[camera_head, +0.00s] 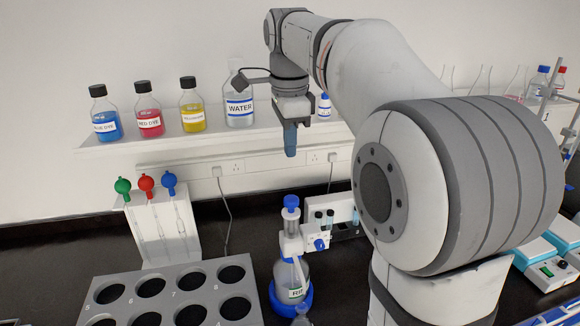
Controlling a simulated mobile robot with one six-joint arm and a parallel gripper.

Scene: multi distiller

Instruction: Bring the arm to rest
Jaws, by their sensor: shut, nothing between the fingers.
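My arm rises from the lower right and reaches across the right half of the head view. My gripper (290,152) points straight down in the upper middle, in front of the wall shelf. Its fingers are shut with nothing between them. It hangs above a glass bottle (292,283) with a blue base and a blue-topped dispenser, clear of it. The WATER bottle (239,108) stands on the shelf just left of the gripper. My arm hides part of the shelf and bench behind it.
Dye bottles, blue (105,118), red (149,115) and yellow (192,110), stand on the shelf (110,147). Below are a pipette stand (150,225) with coloured bulbs and a grey numbered rack (170,285). Blue-topped devices (545,255) sit at the right. Dark bench shows between the stand and dispenser.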

